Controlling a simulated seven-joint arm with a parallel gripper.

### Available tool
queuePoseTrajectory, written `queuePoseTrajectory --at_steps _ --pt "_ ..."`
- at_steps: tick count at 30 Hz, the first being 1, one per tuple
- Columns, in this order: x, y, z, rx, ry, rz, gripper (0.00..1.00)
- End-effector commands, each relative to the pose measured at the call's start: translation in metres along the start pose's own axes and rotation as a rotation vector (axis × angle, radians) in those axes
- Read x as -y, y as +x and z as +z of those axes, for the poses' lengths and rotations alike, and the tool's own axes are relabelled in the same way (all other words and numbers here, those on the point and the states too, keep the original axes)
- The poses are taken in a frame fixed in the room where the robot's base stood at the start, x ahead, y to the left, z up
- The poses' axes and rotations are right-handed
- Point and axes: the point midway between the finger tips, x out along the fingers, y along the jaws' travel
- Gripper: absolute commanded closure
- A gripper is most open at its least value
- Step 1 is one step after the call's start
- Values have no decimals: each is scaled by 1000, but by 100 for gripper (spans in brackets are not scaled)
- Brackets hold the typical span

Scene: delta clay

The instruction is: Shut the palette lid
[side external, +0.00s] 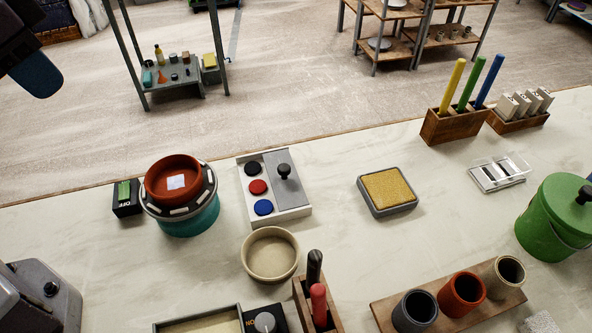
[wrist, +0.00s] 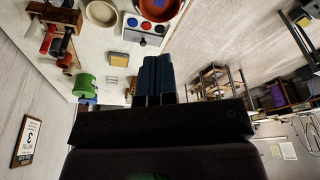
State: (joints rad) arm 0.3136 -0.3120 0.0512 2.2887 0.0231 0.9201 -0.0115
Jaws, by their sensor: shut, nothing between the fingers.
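The palette (side external: 250,213) is a pale rectangular box on the table, left of the middle in the side view. Black, red and blue paint discs show uncovered along its left half. Its grey lid (side external: 290,192) with a black knob (side external: 283,172) lies over the right half. The palette also shows at the top of the wrist view (wrist: 128,33), beyond my fingertips. My gripper (wrist: 158,60) is shut and empty, its dark blue fingers together. In the side view, a blue fingertip (side external: 36,76) shows high at the upper left, well apart from the palette.
A red bowl (side external: 172,178) on a teal wheel stands left of the palette, and a beige bowl (side external: 270,254) stands just in front. A sponge in a grey tray (side external: 388,212) is to the right. A tool holder (side external: 299,297) stands nearer the camera. Clear table separates palette and sponge.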

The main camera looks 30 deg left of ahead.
Motion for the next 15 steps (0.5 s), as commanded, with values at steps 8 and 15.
queuePoseTrajectory --at_steps 8,15 --pt "-58 46 -82 146 104 -52 100" --pt "-127 102 -135 207 134 -182 100"
